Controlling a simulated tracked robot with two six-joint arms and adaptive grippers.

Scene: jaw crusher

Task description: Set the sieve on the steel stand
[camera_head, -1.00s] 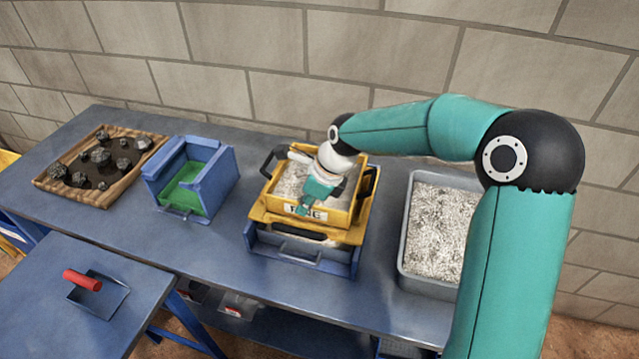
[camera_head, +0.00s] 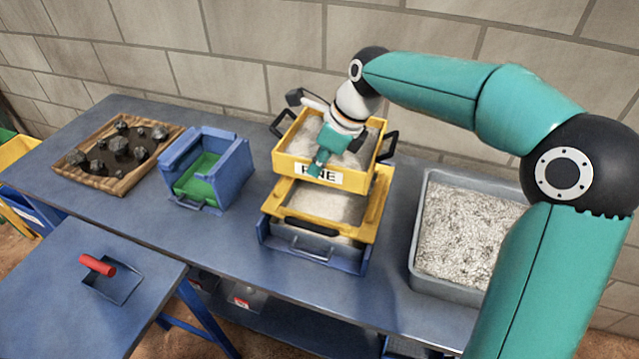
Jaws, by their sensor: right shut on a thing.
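The sieve (camera_head: 288,150) is a yellow square box with dark side handles, pale grit inside and a partly covered label on its front. My right gripper (camera_head: 320,168) is shut on the sieve near its front wall and holds it raised above a yellow frame (camera_head: 372,215). The frame sits over a blue tray with pale grit. The lower blue-grey steel stand (camera_head: 60,310) is at the front left, with a red-handled scoop (camera_head: 105,270) on it. My left gripper does not show.
A wooden tray of dark rocks (camera_head: 75,185) and a blue box with a green inside (camera_head: 235,180) stand left on the bench (camera_head: 240,235). A grey bin of pale gravel (camera_head: 420,215) stands right. The stand has bare top around the scoop.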

